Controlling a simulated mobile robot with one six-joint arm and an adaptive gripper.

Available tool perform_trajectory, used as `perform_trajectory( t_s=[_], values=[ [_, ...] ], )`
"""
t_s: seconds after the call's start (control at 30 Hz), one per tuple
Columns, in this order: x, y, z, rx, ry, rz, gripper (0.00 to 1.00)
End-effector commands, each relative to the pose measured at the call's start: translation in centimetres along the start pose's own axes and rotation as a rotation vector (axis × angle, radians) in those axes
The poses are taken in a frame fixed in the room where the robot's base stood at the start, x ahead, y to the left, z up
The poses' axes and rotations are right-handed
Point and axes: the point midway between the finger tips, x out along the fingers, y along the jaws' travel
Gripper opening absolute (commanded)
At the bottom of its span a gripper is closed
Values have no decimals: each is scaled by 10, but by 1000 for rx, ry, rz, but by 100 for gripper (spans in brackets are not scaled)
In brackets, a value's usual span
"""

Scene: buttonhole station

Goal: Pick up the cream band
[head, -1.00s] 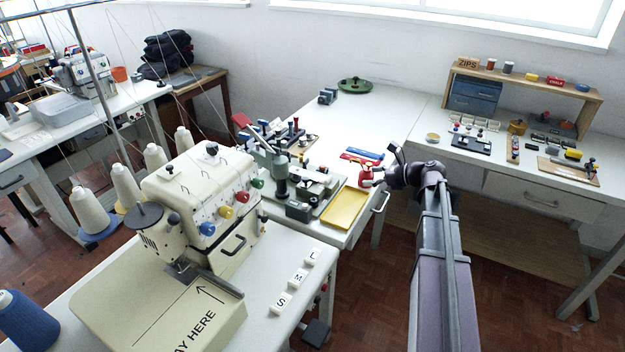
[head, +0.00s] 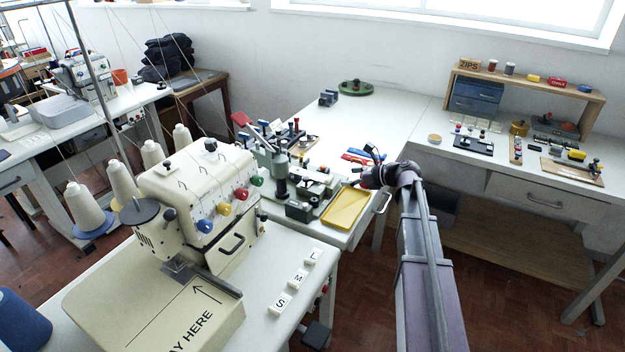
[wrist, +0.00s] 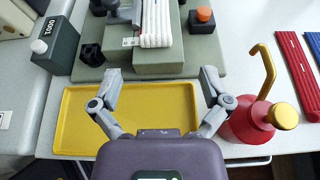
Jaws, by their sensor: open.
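A cream band (wrist: 156,24), a bundle of pale strips, lies on the raised block of the grey-green buttonhole fixture at the top of the wrist view. In the head view the fixture (head: 298,211) stands on the white table beyond the yellow tray; I cannot pick the band out clearly there. My gripper (wrist: 160,75) is open and empty, its fingers spread over the yellow tray (wrist: 130,103), short of the band. In the head view my gripper (head: 366,176) is at the tray's right end. The band's far end is cut off by the wrist frame.
A red oil can (wrist: 248,122) with a brass spout stands close to my right finger. A dark counter box (wrist: 56,45) is left of the fixture. Red (wrist: 296,60) and blue strips lie at right. An orange-topped knob (wrist: 204,18) rises beside the band.

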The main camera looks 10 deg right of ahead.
Motion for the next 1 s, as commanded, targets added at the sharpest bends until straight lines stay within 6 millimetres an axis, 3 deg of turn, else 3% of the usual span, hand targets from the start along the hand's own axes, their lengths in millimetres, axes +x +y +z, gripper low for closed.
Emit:
perform_trajectory(
  t_s=[0.13,0.57,1.0],
  values=[
    [9,0,0,-1,0,0,97],
    [12,0,0,0,0,-1,97],
    [54,3,1,0,0,0,97]
  ],
)
